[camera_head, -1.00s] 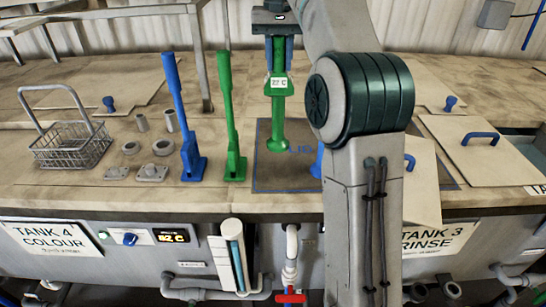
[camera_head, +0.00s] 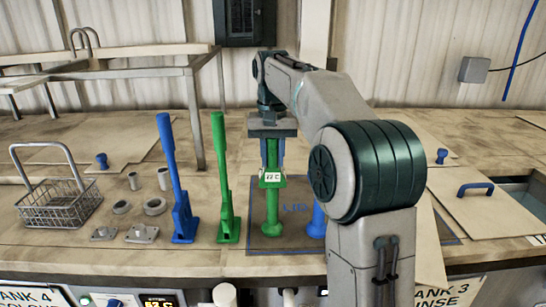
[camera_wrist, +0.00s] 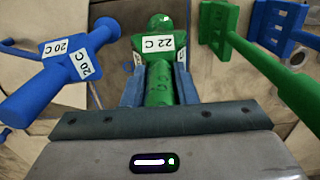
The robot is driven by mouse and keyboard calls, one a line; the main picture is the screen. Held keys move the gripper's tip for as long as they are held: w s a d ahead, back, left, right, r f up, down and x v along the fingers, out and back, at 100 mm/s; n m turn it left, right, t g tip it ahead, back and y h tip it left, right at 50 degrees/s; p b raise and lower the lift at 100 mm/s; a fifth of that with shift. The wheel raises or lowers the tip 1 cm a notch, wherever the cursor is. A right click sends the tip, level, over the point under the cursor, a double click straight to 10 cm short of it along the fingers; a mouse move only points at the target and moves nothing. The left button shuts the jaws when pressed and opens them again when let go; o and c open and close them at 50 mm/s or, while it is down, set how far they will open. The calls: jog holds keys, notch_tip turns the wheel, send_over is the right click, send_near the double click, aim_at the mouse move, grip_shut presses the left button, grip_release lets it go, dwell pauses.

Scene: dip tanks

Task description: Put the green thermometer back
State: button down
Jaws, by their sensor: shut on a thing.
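In the wrist view the green thermometer (camera_wrist: 159,85) sits between both fingers. A blue thermometer (camera_wrist: 70,62) with 20 C labels is to its left there; in the head view this blue piece (camera_head: 317,224) is close on the right, partly hidden by my arm.
A tall green tool (camera_head: 223,180) and a tall blue tool (camera_head: 174,185) stand left of the mat. Further left are small metal parts (camera_head: 142,233) and a wire basket (camera_head: 58,205). Lids with blue handles (camera_head: 475,188) lie to the right. A raised rack (camera_head: 110,65) is behind.

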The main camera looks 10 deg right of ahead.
jog(key=shift+f, duration=0.15)
jog(key=shift+f, duration=0.1)
jog(key=c, duration=1.1)
grip_release()
jog(key=shift+c, duration=0.2)
notch_tip(320, 180, up, 12)
jog(key=shift+r+p, duration=0.1)
jog(key=shift+p, duration=0.85)
